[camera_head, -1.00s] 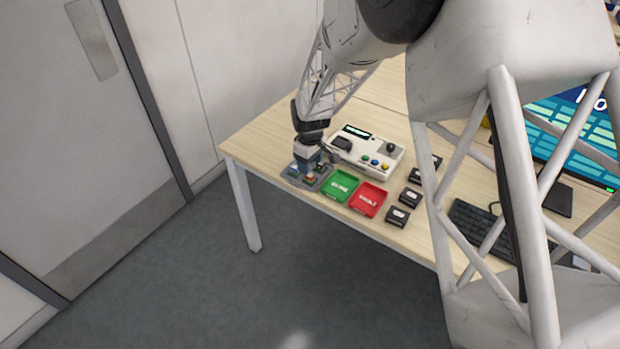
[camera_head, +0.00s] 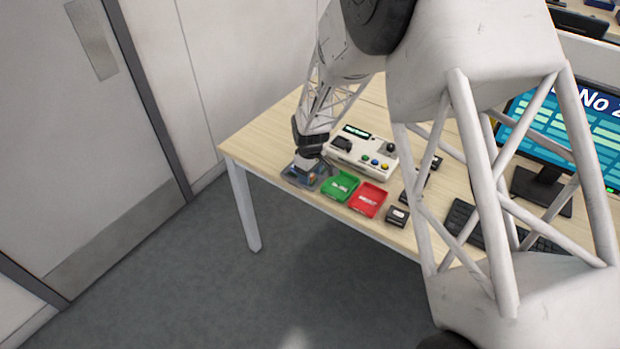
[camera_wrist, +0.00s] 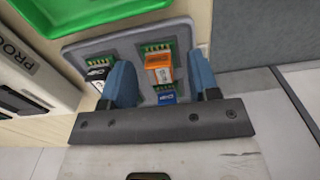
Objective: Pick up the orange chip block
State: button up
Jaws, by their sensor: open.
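The orange chip block (camera_wrist: 159,66) sits upright in the grey tray (camera_wrist: 178,35) in the wrist view, with a green circuit edge behind it. My gripper (camera_wrist: 160,62) is open, with one blue finger on each side of the orange block and visible gaps between. I cannot tell whether the fingers are level with it. A black chip block (camera_wrist: 97,75) is left of the left finger, and a blue chip block (camera_wrist: 167,98) is nearer the gripper's base. In the head view my gripper (camera_head: 306,164) is over the grey tray (camera_head: 290,180) and hides most of its contents.
A green tray (camera_head: 340,187) and a red tray (camera_head: 367,199) stand right of the grey tray. A white console (camera_head: 362,152) with coloured buttons is behind. Black boxes (camera_head: 397,216), a keyboard (camera_head: 462,218) and a monitor (camera_head: 572,125) are further right. The table's front edge is close.

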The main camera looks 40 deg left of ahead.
jog(key=c, duration=1)
jog(key=shift+r, duration=0.2)
jog(key=shift+r, duration=0.6)
notch_tip(320, 180, up, 2)
jog(key=s+d+r, duration=0.1)
jog(key=s+d, duration=0.9)
jog(key=d, duration=0.1)
jog(key=shift+s+d+r, duration=0.2)
jog(key=shift+s+d, duration=0.2)
